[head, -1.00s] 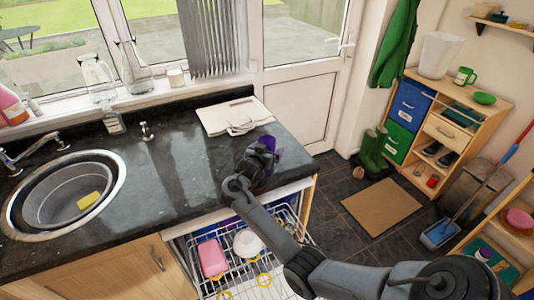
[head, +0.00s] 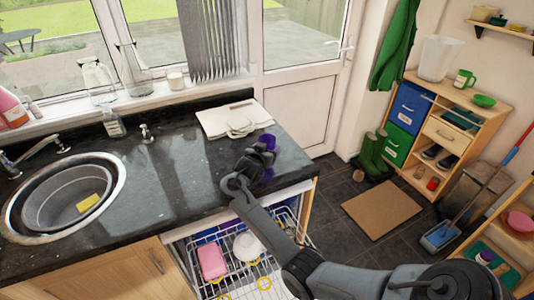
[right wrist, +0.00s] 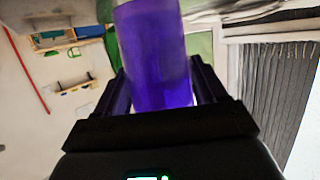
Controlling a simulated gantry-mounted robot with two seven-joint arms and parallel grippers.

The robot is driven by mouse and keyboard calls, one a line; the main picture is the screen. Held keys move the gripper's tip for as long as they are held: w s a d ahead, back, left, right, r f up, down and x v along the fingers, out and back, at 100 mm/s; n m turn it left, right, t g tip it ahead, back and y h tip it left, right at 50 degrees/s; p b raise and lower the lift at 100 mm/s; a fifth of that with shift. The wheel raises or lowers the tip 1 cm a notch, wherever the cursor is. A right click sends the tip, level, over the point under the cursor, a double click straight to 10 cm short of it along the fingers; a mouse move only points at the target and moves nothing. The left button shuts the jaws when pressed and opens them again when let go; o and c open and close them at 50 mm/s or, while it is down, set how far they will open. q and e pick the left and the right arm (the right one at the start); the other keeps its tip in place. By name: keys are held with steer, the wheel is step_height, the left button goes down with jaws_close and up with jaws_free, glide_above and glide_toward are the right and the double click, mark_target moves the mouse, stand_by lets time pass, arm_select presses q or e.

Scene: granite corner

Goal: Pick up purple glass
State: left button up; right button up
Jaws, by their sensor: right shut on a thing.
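The purple glass (head: 267,141) is in my right gripper (head: 262,150), over the dark worktop near its right end. In the head view my gripper hides much of the glass. A purple patch, apparently its reflection, shows in the worktop below it. In the right wrist view the translucent purple glass (right wrist: 155,50) stands between the two dark fingers of my right gripper (right wrist: 160,80), which are shut on it. Its far end runs out of the top of that picture. My left gripper is not in view.
A round sink (head: 65,205) with a yellow sponge is at the left. An open dishwasher rack (head: 235,270) with dishes is below the worktop edge. The worktop between sink and gripper is clear.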

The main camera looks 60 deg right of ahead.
steer(key=r, duration=0.2)
steer(key=shift+s+d+r, duration=0.2)
steer(key=shift+s+r, duration=0.1)
steer(key=shift+r, duration=0.1)
steer(key=s+d+r, duration=0.4)
steer(key=s+r, duration=0.2)
steer(key=s, duration=0.3)
steer(key=w+a+f+n+t+y, duration=0.2)
steer(key=w+a+f+n+t, duration=0.1)
steer(key=a, duration=0.9)
steer(key=w+a+f+n+t+y, duration=0.2)
steer(key=a+f+n+t+y, duration=0.1)
steer(key=a, duration=0.9)
steer(key=w+a+f+n+t+y, duration=0.2)
steer(key=w+a+f+n+t, duration=0.1)
steer(key=a, duration=0.9)
steer(key=s+a+r+n+t+y, duration=0.1)
steer(key=a+r+n+t+y, duration=0.15)
steer(key=a, duration=0.85)
steer(key=s+r+m+y+p, duration=0.4)
steer(key=s+m+p, duration=0.2)
steer(key=p, duration=1.2)
steer(key=shift+s+a+r+m, duration=0.15)
steer(key=shift+s+r+m, duration=0.15)
steer(key=shift+m, duration=0.85)
